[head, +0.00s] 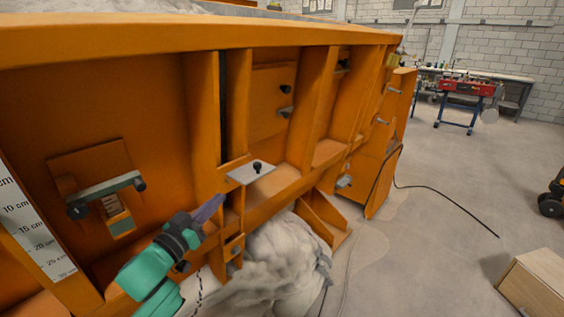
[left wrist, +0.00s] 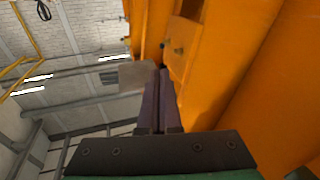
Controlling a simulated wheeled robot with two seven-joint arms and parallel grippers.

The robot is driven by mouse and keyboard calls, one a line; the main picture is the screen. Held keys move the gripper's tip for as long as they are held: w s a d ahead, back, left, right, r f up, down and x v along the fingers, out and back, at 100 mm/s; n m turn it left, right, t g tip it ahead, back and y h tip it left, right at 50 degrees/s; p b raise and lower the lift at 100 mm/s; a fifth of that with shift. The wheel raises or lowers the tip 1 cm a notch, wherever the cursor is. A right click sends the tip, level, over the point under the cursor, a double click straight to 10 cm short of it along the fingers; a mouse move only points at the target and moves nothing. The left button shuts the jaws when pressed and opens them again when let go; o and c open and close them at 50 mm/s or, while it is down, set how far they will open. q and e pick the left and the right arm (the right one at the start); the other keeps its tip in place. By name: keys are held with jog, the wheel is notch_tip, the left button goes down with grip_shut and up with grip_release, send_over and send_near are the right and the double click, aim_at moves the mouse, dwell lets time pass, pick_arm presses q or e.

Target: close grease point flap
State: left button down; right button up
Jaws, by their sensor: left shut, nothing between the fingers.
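My right gripper is not in view.
A grey-green bar (head: 105,194) on the left panel and orange ribs stand near my arm. Pale sand (head: 280,262) is heaped below the frame. A black cable (head: 450,212) lies on open floor; a wooden box (head: 538,284) stands lower right.

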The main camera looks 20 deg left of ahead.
pick_arm(q)
jog(key=s+d+r+m+t+h, duration=0.25)
jog(key=r+h, duration=0.35)
jog(key=r, duration=0.3)
notch_tip(320, 180, up, 4)
jog(key=p, duration=0.4)
send_over(251, 177)
jog(key=shift+w+a+f+m+g, duration=0.1)
jog(key=shift+w+m+g, duration=0.25)
jog(key=shift+g, duration=0.1)
jog(key=f, duration=0.3)
jog(key=shift+s+f, duration=0.2)
jog(key=shift+f, duration=0.05)
jog(key=shift+s+f, duration=0.1)
jog(key=shift+f, duration=0.45)
